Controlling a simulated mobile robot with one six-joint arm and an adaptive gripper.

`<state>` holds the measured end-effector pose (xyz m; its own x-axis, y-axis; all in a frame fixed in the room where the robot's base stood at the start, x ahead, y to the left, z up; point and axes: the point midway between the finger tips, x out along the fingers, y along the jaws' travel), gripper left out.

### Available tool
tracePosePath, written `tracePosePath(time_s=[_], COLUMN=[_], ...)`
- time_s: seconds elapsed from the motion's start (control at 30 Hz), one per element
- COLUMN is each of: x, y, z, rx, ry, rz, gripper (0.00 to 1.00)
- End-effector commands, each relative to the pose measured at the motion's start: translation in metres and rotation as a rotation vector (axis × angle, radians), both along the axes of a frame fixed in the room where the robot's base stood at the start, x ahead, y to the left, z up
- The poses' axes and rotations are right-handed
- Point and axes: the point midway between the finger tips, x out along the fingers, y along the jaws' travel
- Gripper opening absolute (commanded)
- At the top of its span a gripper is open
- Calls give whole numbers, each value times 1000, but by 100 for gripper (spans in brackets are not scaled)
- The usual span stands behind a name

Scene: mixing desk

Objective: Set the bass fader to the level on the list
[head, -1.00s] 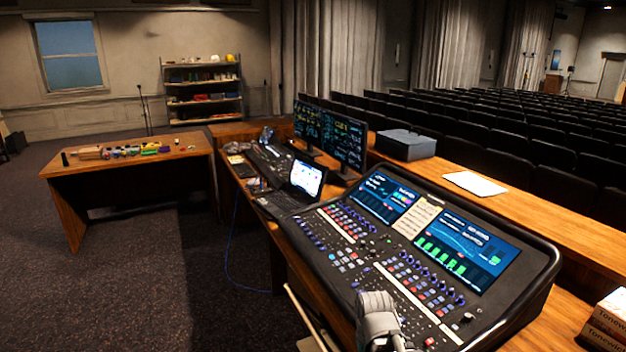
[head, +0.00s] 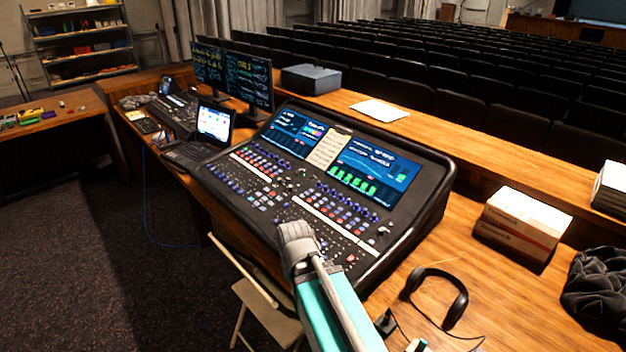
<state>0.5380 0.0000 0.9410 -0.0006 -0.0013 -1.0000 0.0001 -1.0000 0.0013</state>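The mixing desk (head: 229,192) stands on the wooden counter, with rows of knobs and buttons below two lit screens. A paper list (head: 328,147) lies between the two screens; its writing is too small to read. The fader area shows along the desk's near part, but I cannot tell which fader is the bass one. My arm reaches in from the bottom, and its grey end (head: 297,240) is over the desk's near edge. The fingers of my gripper are hidden beyond it, and part of the controls is covered by it.
Headphones (head: 457,299) with a cable lie on the counter to the right, near stacked boxes (head: 522,222) and a dark cloth (head: 597,285). A folding chair (head: 262,302) stands close in front of the desk. A laptop (head: 212,125) and monitors (head: 248,80) are to the left.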

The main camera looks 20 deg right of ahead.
Motion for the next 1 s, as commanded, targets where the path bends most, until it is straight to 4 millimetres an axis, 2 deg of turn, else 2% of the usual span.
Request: tracePosePath(time_s=[0.87, 1.0], x=[0, 1], y=[0, 0], z=[0, 1], rx=[0, 0], ry=[0, 0], rz=[0, 5], gripper=[0, 24])
